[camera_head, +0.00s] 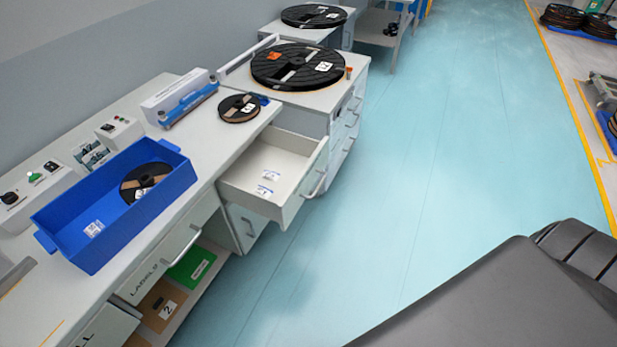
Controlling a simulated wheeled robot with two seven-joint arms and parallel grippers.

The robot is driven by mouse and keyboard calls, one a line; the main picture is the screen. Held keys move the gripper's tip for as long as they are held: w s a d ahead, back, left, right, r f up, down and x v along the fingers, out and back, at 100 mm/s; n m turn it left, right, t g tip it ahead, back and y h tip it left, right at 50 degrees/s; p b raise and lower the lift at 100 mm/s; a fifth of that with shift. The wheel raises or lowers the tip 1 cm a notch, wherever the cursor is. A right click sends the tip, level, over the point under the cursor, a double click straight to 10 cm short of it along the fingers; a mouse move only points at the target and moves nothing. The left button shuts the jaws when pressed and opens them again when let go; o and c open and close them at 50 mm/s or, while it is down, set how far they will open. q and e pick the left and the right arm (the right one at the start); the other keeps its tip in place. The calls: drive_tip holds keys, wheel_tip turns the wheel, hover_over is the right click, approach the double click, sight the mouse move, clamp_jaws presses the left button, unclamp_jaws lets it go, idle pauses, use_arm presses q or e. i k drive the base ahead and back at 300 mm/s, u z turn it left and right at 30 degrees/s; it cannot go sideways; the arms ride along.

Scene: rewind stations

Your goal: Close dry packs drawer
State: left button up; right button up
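A white drawer (256,205) is pulled well out from the bench, just below the small reel on the worktop. It is the only drawer clearly standing open. Its bar handle (317,184) is on the front panel, facing the floor aisle. Two small white labelled packs or labels (268,175) show inside on the drawer floor. No name can be read on its front from here, so I cannot confirm it is the dry packs drawer. Neither of my grippers is in view.
A blue bin (72,217) holding a reel stands on the worktop (215,160). A large black reel (297,66) lies on the cabinet behind the drawer. A drawer marked "LABELS" (150,278) is nearer. The teal floor (420,170) right of the drawer is clear.

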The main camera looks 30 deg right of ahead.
sight(300, 160)
drive_tip(key=z, duration=0.05)
drive_tip(key=k, duration=0.5)
drive_tip(key=u, duration=1.45)
drive_tip(key=i, duration=0.65)
drive_tip(key=z, duration=1.3)
